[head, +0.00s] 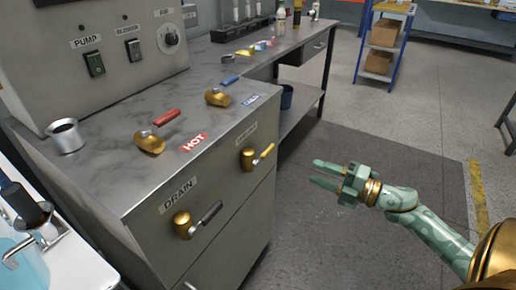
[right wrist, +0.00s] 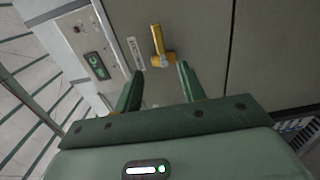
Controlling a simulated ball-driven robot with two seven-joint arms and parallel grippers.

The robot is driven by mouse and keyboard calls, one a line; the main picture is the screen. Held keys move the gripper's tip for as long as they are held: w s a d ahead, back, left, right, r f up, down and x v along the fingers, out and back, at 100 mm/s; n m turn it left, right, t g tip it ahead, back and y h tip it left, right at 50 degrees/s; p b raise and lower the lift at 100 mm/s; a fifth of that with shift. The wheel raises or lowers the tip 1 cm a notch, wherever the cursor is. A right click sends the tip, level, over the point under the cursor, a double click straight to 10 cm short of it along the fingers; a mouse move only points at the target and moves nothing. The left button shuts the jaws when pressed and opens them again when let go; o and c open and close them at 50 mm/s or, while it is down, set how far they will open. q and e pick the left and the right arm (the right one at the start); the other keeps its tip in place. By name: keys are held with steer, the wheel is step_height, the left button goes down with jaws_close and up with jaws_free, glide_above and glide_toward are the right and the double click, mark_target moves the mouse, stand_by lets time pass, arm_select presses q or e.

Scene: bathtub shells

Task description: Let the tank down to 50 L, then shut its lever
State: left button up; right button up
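On the front of the grey cabinet, a brass valve with a black lever (head: 211,213) sits beside the DRAIN label (head: 178,195). To its right is a brass valve with a yellow lever (head: 265,152), its label too small to read. The yellow lever also shows in the right wrist view (right wrist: 156,39), ahead of the fingers and between them. My right gripper (head: 317,174) is open and empty, to the right of the yellow lever and apart from it. I see no tank level or gauge that I can read. My left gripper is not in view.
The counter bears a red lever (head: 166,117) by the HOT label (head: 194,143), a blue lever (head: 230,80) and a metal cup (head: 66,136). PUMP (head: 94,63) and BLOWER (head: 133,49) switches are on the back panel. A blue-framed shelf (head: 384,45) stands behind. The floor around my right gripper is clear.

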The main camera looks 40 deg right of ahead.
steer(key=b, duration=0.3)
glide_toward(269, 155)
steer(key=w, duration=0.2)
steer(key=b+x, duration=0.1)
steer(key=x, duration=0.3)
steer(key=a+b+x, duration=0.1)
steer(key=x, duration=0.3)
steer(key=shift+s+r, duration=0.1)
steer(key=shift+s, duration=0.1)
steer(key=shift+w+a+r, duration=0.1)
steer(key=shift+w+a, duration=0.05)
steer(key=shift+w, duration=0.3)
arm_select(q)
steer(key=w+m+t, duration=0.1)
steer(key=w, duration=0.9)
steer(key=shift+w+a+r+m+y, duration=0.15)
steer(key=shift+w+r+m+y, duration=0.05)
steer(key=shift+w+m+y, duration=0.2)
arm_select(e)
jaws_close()
